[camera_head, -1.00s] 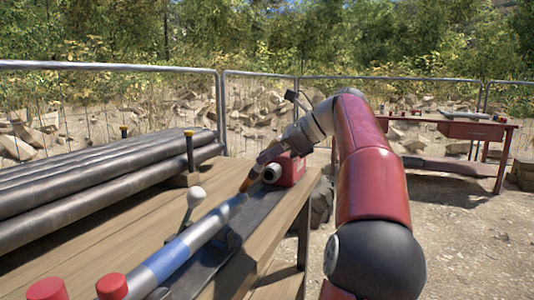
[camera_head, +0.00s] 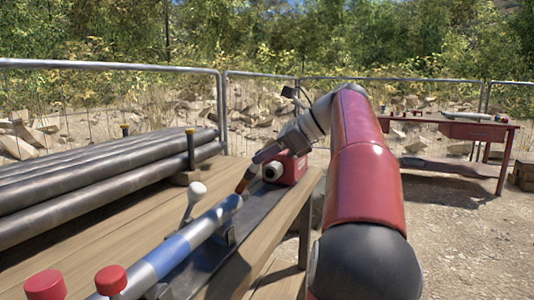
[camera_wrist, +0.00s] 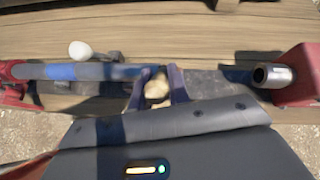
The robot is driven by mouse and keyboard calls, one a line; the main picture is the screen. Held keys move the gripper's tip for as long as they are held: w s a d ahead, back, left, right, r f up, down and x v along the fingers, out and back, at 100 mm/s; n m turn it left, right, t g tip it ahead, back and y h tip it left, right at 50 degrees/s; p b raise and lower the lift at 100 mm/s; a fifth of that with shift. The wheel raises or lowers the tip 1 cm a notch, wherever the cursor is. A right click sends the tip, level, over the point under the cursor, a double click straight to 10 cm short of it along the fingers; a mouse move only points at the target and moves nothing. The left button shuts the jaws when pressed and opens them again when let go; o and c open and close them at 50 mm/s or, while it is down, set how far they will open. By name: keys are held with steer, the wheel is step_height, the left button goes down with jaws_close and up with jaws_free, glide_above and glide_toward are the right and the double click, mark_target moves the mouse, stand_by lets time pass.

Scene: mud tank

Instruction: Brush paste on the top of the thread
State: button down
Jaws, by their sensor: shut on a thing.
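A grey rod with a blue band (camera_head: 172,254) lies along a dark rail on the wooden bench. Its far end, where the thread would be (camera_head: 235,201), is too small to make out clearly. My gripper (camera_head: 266,153) is shut on a brush (camera_head: 242,186) with brown bristles pointing down. The bristles are at the top of the rod's far end; I cannot tell whether they touch. In the wrist view, my fingers (camera_wrist: 156,88) close around the brush's pale handle (camera_wrist: 157,87), and the rod (camera_wrist: 85,72) extends left. The bristles are hidden there.
A red block with a metal socket (camera_head: 275,172) stands just beyond the rod's end. A white-knobbed lever (camera_head: 197,190) rises beside the rod. Red caps (camera_head: 111,280) are at the near end. Dark pipes (camera_head: 90,170) lie left; a red table (camera_head: 470,130) stands at the back right.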

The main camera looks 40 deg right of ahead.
steer(key=shift+w+d+f, duration=0.1)
steer(key=shift+w+d, duration=0.05)
steer(key=shift+d, duration=0.3)
steer(key=shift+s+a, duration=0.2)
steer(key=shift+a, duration=0.3)
steer(key=shift+w+d+p, duration=0.2)
steer(key=shift+w+d, duration=0.05)
steer(key=shift+d, duration=0.35)
steer(key=shift+w+d+p, duration=0.2)
steer(key=shift+w+d, duration=0.05)
steer(key=shift+d, duration=0.35)
stand_by(0.5)
